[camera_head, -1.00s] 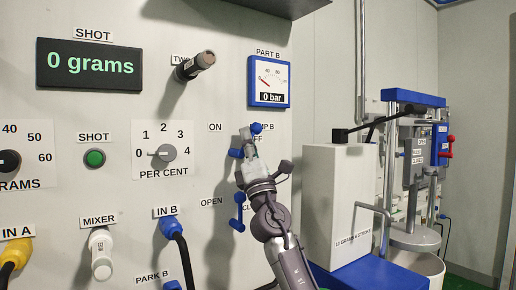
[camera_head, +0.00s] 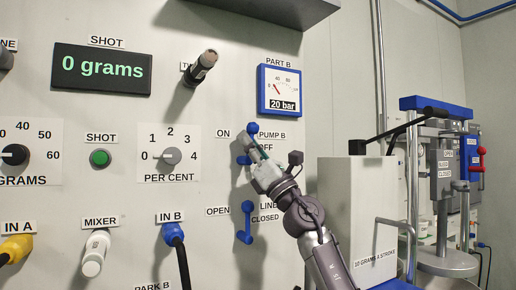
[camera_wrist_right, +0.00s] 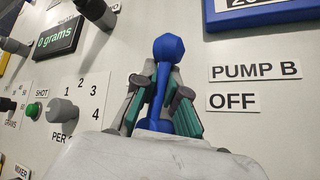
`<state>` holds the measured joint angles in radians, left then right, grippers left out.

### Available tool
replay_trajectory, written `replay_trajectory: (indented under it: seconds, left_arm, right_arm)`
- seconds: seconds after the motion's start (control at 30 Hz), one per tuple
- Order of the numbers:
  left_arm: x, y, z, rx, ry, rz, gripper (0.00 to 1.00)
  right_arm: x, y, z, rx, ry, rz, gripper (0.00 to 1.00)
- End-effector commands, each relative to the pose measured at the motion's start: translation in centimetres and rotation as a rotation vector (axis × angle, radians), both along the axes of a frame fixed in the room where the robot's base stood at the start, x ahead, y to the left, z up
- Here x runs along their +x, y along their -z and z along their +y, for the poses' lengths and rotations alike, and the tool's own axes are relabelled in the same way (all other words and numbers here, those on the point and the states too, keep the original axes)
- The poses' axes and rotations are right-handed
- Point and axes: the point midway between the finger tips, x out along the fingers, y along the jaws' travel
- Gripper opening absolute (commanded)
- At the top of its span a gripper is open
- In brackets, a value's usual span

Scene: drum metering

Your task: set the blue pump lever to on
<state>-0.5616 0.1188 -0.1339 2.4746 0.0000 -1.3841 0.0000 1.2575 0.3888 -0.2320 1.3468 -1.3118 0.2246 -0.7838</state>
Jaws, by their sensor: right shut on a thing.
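The blue pump lever (camera_head: 253,128) is on the wall panel beside the PUMP B label (camera_head: 272,135), between the ON label (camera_head: 223,133) and the OFF label (camera_head: 265,147). It points up from its pivot, ball end on top. My right gripper (camera_head: 250,146) is shut on the lever's shaft. In the right wrist view the lever (camera_wrist_right: 167,48) stands between the green-padded fingers, its ball clear above them. The PART B gauge (camera_head: 280,88) above reads 20 bar. My left gripper is not in view.
A second blue lever (camera_head: 247,222), between OPEN and CLOSED, hangs below my right gripper. A dark knob (camera_head: 203,66) sticks out at upper left. The blue IN B hose plug (camera_head: 173,233) is at lower left. A white box (camera_head: 350,205) stands to the right.

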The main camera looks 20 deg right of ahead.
Motion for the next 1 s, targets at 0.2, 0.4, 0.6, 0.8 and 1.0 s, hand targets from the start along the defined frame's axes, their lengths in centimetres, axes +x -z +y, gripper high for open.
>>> replay_trajectory:
  seconds: [0.2,0.4,0.6,0.8,1.0]
  left_arm:
    - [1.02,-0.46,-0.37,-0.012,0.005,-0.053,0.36]
    - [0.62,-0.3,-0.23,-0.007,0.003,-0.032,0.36]
    - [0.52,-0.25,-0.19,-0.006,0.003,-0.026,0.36]
    - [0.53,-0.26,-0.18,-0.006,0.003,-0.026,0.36]
    - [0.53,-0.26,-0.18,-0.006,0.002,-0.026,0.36]
  right_arm:
    - [-0.53,-1.26,-0.55,-0.079,0.017,-0.025,0.0]
    - [-0.59,-1.27,-0.21,-0.13,0.015,-0.031,0.0]
    - [-0.62,-1.24,-0.09,-0.145,0.013,-0.032,0.0]
    - [-0.65,-1.25,-0.03,-0.146,0.011,-0.033,0.0]
    - [-0.68,-1.26,-0.01,-0.145,0.011,-0.034,0.27]
